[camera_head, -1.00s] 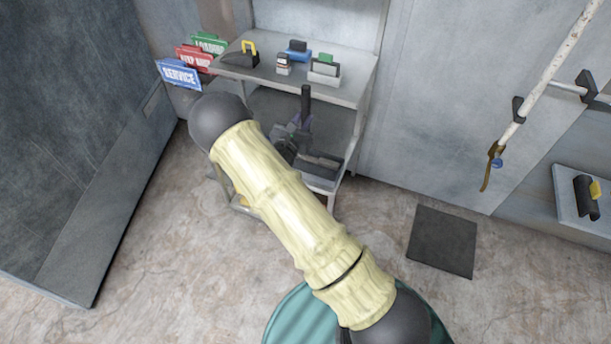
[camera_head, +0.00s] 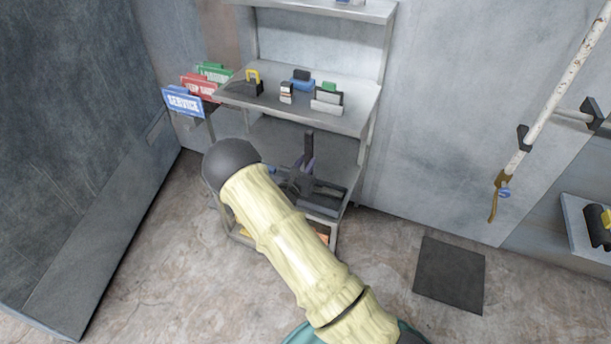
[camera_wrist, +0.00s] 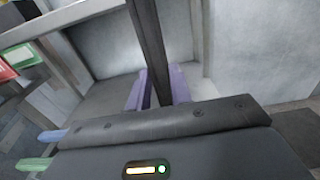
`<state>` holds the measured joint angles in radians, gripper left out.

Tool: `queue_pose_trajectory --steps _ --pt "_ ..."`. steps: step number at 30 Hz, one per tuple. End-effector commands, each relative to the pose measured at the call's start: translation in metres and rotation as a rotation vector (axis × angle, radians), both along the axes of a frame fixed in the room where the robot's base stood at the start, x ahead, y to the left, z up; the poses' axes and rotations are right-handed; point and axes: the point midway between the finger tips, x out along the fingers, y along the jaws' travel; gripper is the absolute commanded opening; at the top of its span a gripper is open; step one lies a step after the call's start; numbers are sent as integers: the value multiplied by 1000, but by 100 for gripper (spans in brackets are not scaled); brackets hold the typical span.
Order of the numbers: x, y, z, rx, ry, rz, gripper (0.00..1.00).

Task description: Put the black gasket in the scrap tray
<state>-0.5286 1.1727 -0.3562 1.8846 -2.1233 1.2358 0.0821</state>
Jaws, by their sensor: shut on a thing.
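My gripper (camera_head: 306,166), with purple fingers, is shut on the black gasket (camera_head: 309,143), a long dark strip that stands nearly upright above the fingers. In the wrist view the gasket (camera_wrist: 150,50) runs up between the two purple fingers (camera_wrist: 158,88). The gripper is at the lower level of the grey shelf unit, below its middle shelf. A dark shallow tray (camera_head: 326,205) lies there below and right of the gripper; it may be the scrap tray, but no label is readable. My arm hides the left part of that level. I cannot tell whether the gasket touches anything.
The middle shelf (camera_head: 350,120) holds several small items, including a black one with a yellow handle (camera_head: 252,84). Blue, red and green signs (camera_head: 184,101) stand left of the unit. A dark mat (camera_head: 450,274) lies on the floor at right. A side shelf (camera_head: 578,228) is far right.

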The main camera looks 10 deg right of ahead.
Motion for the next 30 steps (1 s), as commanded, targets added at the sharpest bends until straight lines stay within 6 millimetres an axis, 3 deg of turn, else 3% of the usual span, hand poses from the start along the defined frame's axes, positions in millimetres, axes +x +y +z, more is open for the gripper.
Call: queue_pose_trajectory --steps 8,16,28,29,30 --pt "0 0 -3 0 0 0 0" --pt "0 0 -37 0 0 0 0" --pt "0 0 -40 -1 -1 0 0" --pt "0 0 -40 0 0 0 23" --pt "0 0 -39 1 -1 0 31"
